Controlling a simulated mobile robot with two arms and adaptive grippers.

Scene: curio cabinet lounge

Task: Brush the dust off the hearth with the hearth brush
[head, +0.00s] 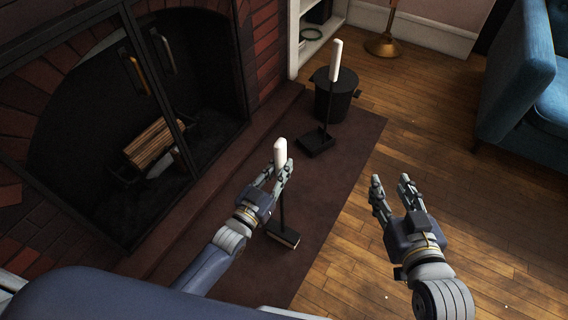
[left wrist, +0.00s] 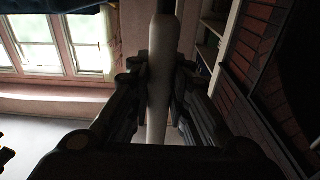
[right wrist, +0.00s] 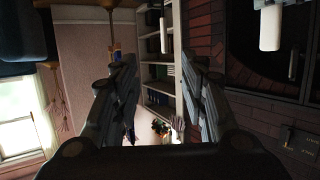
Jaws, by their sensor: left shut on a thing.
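The hearth brush (head: 283,236) stands upright, with a white handle, a dark shaft and a pale bristle head low over the dark reddish hearth (head: 335,190). My left gripper (head: 277,172) is shut on its white handle, which also shows between the fingers in the left wrist view (left wrist: 158,80). I cannot tell whether the bristles touch the hearth. My right gripper (head: 392,182) is open and empty over the wood floor, right of the hearth. No dust is clearly visible on the hearth.
A dustpan (head: 317,142) with an upright white-tipped handle stands on the hearth, in front of a black bucket (head: 334,98). The fireplace (head: 150,120) with logs is at left. A blue sofa (head: 520,95) is at right. The wood floor (head: 440,150) between is clear.

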